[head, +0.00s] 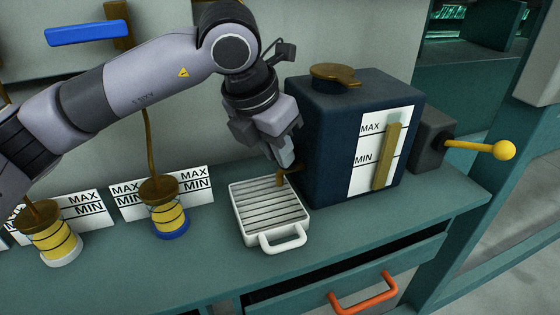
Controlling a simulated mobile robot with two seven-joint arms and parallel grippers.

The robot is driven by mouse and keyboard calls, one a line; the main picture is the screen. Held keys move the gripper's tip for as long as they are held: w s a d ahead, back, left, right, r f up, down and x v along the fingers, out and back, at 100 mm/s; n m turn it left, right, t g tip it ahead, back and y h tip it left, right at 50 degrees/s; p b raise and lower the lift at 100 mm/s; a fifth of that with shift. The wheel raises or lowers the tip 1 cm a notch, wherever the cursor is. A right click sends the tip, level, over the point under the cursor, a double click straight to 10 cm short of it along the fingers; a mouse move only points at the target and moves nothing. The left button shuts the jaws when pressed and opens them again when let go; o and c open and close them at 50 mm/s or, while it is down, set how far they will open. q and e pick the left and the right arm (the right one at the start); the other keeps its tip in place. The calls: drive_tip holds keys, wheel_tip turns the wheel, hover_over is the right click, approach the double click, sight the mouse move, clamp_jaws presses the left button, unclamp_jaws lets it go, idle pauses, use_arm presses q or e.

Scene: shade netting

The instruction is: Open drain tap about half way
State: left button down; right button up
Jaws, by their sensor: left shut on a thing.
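A dark blue tank (325,140) with a brass cap (336,75) stands on the teal bench. Its front has a white MAX/MIN label with a brass-coloured level strip (387,157). The drain tap (291,176) is a small brass piece low on the tank's left side, above a white ribbed drip tray (268,210). My left gripper (284,163) points down at the tap and is shut on it. Its fingers partly hide the tap, and I cannot tell the tap's angle. My right gripper is not in view.
A grey box with a yellow-knobbed lever (503,150) stands right of the tank. Two yellow spools (55,243) (168,215) with MAX/MIN cards stand at left. A drawer with an orange handle (363,293) is slightly open below. A blue handle (87,34) is on the wall.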

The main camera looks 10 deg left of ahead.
use_arm(q)
drive_tip(key=shift+w+a+m+h+b, duration=0.15)
drive_tip(key=shift+m+h+b, duration=0.15)
drive_tip(key=shift+m, duration=0.3)
drive_tip(key=shift+w+a+m+h+b, duration=0.1)
drive_tip(key=shift+m+h+b, duration=0.15)
drive_tip(key=shift+m, duration=0.35)
drive_tip(key=shift+w+a+r+m+g+h, duration=0.15)
drive_tip(key=shift+m+g, duration=0.1)
drive_tip(key=shift+m, duration=0.3)
drive_tip(key=shift+s+a+f+m+g+h, duration=0.1)
drive_tip(key=shift+m+g, duration=0.15)
drive_tip(key=shift+m, duration=0.3)
drive_tip(key=shift+w+r, duration=0.1)
drive_tip(key=c, duration=1.1)
unclamp_jaws()
drive_tip(key=shift+b+v, duration=0.45)
drive_tip(key=shift+v, duration=3.05)
